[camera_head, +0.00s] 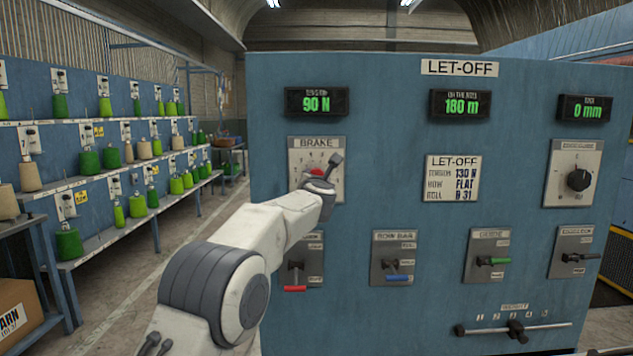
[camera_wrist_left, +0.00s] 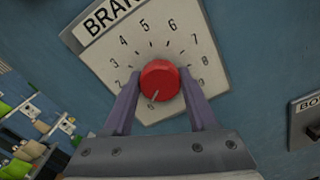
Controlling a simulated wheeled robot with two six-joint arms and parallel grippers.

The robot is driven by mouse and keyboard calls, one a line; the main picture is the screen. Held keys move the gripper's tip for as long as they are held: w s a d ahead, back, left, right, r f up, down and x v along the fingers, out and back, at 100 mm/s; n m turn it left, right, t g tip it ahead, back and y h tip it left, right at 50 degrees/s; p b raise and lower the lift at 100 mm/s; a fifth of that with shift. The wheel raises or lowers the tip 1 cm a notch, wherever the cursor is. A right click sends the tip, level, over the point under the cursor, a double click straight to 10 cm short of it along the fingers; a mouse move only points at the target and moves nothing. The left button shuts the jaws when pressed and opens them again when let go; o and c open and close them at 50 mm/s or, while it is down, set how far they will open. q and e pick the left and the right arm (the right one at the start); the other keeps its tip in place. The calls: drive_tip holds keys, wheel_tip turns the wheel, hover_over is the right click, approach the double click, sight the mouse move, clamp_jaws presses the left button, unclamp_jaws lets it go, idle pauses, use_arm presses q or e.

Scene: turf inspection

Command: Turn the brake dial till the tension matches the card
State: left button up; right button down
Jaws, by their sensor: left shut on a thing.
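The red brake dial (camera_head: 317,172) sits on a pale numbered plate marked BRAKE (camera_head: 322,143) on the blue panel. My left gripper (camera_head: 326,183) is at it, largely hidden by my arm in the head view. In the left wrist view its two fingers are shut on either side of the red dial (camera_wrist_left: 159,76). The dial's pale mark points down and slightly left, past the low-number end. The tension display (camera_head: 316,102) reads 90 N. The LET-OFF card (camera_head: 452,180) reads tension 130 N. My right gripper is not in view.
Displays for 180 m (camera_head: 460,105) and 0 mm (camera_head: 584,109) sit right of the tension display. A black knob (camera_head: 578,180) and several levers are on the same panel, with a slider (camera_head: 516,331) low down. Shelves of yarn cones (camera_head: 88,160) stand left.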

use_arm(q)
drive_tip(key=shift+a+f, duration=0.1)
drive_tip(key=shift+f, duration=0.05)
idle(0.3)
drive_tip(key=o, duration=1.4)
drive_tip(key=s+b, duration=0.5)
drive_tip(key=s, duration=0.5)
drive_tip(key=shift+s, duration=0.2)
